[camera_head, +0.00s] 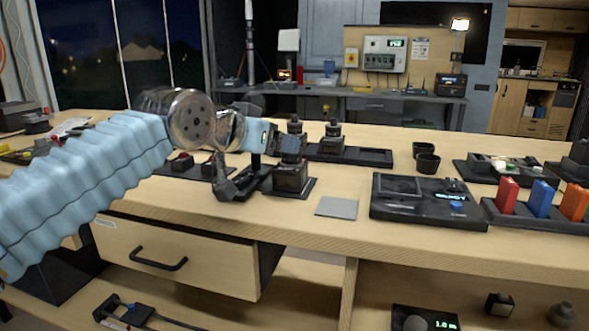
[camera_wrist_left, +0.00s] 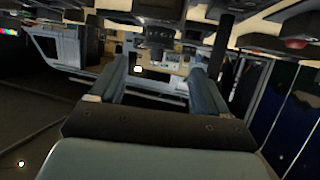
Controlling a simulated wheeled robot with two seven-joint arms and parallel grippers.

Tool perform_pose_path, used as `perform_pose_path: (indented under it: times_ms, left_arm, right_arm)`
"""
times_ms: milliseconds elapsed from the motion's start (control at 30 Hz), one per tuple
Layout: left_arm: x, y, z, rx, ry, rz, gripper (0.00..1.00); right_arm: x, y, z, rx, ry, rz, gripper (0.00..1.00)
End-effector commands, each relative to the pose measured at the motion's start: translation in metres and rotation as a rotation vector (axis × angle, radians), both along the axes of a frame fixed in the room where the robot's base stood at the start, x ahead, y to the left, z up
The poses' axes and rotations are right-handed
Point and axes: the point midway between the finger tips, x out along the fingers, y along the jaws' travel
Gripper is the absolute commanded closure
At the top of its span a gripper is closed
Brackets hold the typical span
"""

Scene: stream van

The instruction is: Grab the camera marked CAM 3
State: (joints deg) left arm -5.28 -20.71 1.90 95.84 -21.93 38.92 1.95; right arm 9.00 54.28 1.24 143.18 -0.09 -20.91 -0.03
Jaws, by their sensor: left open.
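Several small black cameras stand on the workbench, but no CAM 3 label is readable. One black camera (camera_head: 290,177) stands upright on a dark pad near the bench's front edge, its upper part partly behind my gripper. Another (camera_head: 333,133) stands farther back on a dark tray, and a third (camera_head: 295,127) shows partly beside it. My left gripper (camera_head: 286,144) is over or just in front of the nearest camera; I cannot tell whether it touches. In the left wrist view its two fingers (camera_wrist_left: 158,80) are apart with nothing clearly between them. My right gripper is not in view.
A grey card (camera_head: 337,208) and a black console (camera_head: 428,202) lie right of the nearest camera. A rack holds red, blue and orange blocks (camera_head: 540,198). A drawer (camera_head: 178,256) below the bench stands partly open.

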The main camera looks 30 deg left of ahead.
Motion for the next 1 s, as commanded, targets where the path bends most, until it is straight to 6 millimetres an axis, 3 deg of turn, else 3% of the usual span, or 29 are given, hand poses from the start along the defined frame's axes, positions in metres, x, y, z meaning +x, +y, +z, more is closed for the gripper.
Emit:
perform_pose_path:
  times_ms: [100, 367, 600, 900, 1000]
  left_arm:
    - [0.022, -0.001, -0.010, 0.000, 0.004, -0.001, 0.24]
    - [0.044, -0.001, -0.021, 0.001, 0.003, 0.000, 0.24]
    - [0.077, -0.004, -0.039, 0.000, 0.002, 0.000, 0.24]
    - [0.084, -0.004, -0.042, 0.000, 0.000, 0.000, 0.24]
    - [0.084, -0.004, -0.042, 0.000, 0.000, 0.000, 0.37]
  right_arm:
    - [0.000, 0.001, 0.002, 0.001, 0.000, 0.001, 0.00]
    - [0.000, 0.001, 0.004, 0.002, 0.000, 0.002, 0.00]
    - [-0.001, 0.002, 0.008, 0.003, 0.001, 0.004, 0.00]
    - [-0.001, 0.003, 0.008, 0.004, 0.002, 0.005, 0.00]
    - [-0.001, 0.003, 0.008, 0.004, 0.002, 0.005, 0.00]
